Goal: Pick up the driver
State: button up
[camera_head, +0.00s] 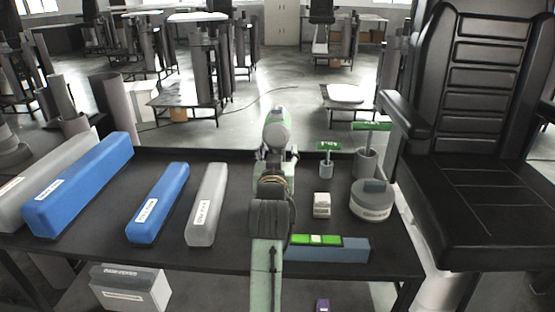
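No thing in view is plainly readable as the driver. Two green-topped tools with thin shafts stand upright in grey round holders on the right of the dark table: a smaller one (327,147) and a larger one (371,127) behind it to the right. Either could be the driver; their labels are too small to read. My arm reaches forward over the middle of the table. My gripper (276,156) is at its far end, left of both tools and apart from them. It is mostly hidden by my arm, so its opening and anything between its fingers cannot be made out.
Blue boxes (158,203) and grey boxes (207,204) lie on the table's left. A small white box (321,205), a round grey container (371,200) and a blue-grey block with a green level-like piece (316,240) are right of my arm. A black chair (470,150) stands at the right.

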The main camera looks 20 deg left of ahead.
grip_shut()
dwell(0.8)
jog(key=shift+r, duration=0.15)
